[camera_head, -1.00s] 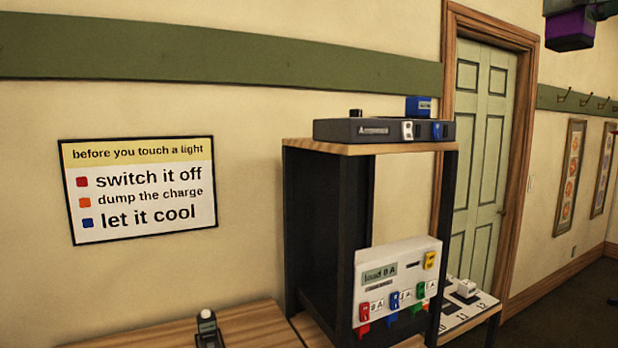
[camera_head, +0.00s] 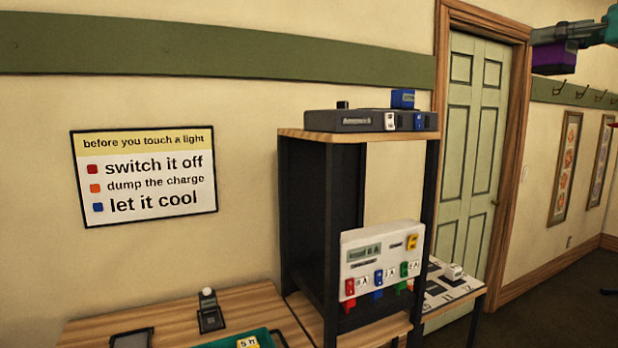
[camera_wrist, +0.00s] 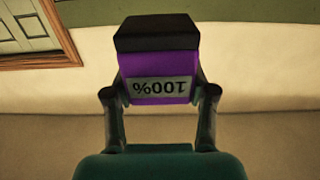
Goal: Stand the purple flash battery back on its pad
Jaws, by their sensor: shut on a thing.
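The purple flash battery (camera_head: 554,58) hangs in the air at the upper right of the head view, below the dark jaws of my gripper (camera_head: 557,38). The battery is clear of every surface. A blue battery (camera_head: 403,98) stands on a dark grey unit (camera_head: 355,122) atop the black shelf. I cannot tell which spot is the purple battery's pad.
A white panel (camera_head: 381,255) with coloured plugs sits low in the shelf (camera_head: 318,220). The wooden table (camera_head: 165,305) at the lower left holds a small upright device (camera_head: 210,312) and a green tray (camera_head: 262,333). A numbered board (camera_head: 436,293) is right of the shelf. A door (camera_head: 472,150) stands behind.

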